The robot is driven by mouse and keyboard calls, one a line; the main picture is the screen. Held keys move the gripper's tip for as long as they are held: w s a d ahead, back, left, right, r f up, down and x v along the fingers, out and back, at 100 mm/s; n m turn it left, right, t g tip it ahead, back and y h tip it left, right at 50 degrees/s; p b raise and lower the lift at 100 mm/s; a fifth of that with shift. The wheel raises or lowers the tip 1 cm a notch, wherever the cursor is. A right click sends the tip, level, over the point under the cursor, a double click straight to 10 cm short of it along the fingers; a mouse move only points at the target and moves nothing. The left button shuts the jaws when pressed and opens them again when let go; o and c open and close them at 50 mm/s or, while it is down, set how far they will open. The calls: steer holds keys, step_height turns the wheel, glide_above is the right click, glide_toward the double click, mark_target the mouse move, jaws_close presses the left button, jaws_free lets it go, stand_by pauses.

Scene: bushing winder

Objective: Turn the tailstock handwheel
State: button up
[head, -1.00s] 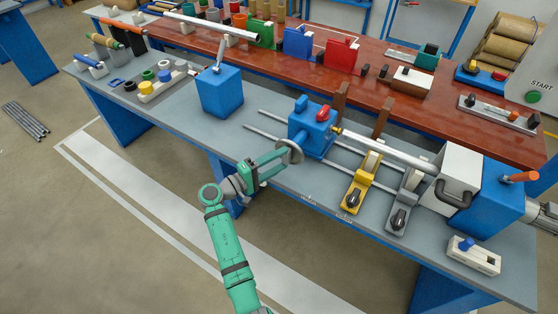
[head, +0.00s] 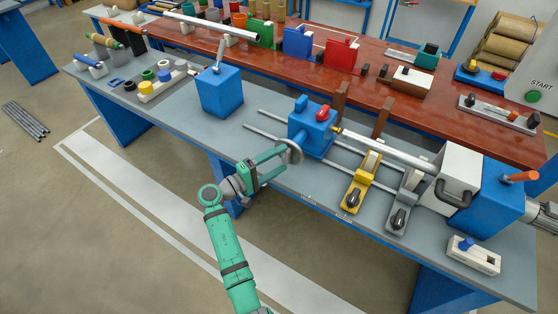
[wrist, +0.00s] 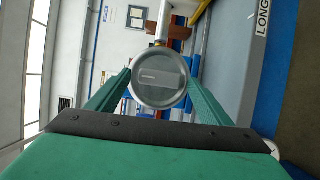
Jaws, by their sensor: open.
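The tailstock (head: 313,130) is a blue block with a red lever (head: 323,113) on top, on rails at the middle of the grey bench. Its handwheel (head: 292,152) is a grey disc on the side facing my gripper. In the wrist view the handwheel (wrist: 158,82) shows face-on as a round grey disc between the far ends of my two green fingers. My gripper (head: 280,160) is open, with its fingertips at the handwheel, one on each side of it. I cannot tell whether the fingers touch the rim.
A blue box with a lever (head: 220,92) stands left of the tailstock. A yellow rest (head: 358,190) and a grey rest (head: 403,205) stand to the right under a long metal bar (head: 385,150). The bench's front edge runs below my gripper.

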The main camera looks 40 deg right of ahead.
steer(key=a, duration=1)
steer(key=shift+a, duration=0.3)
steer(key=shift+f, duration=0.15)
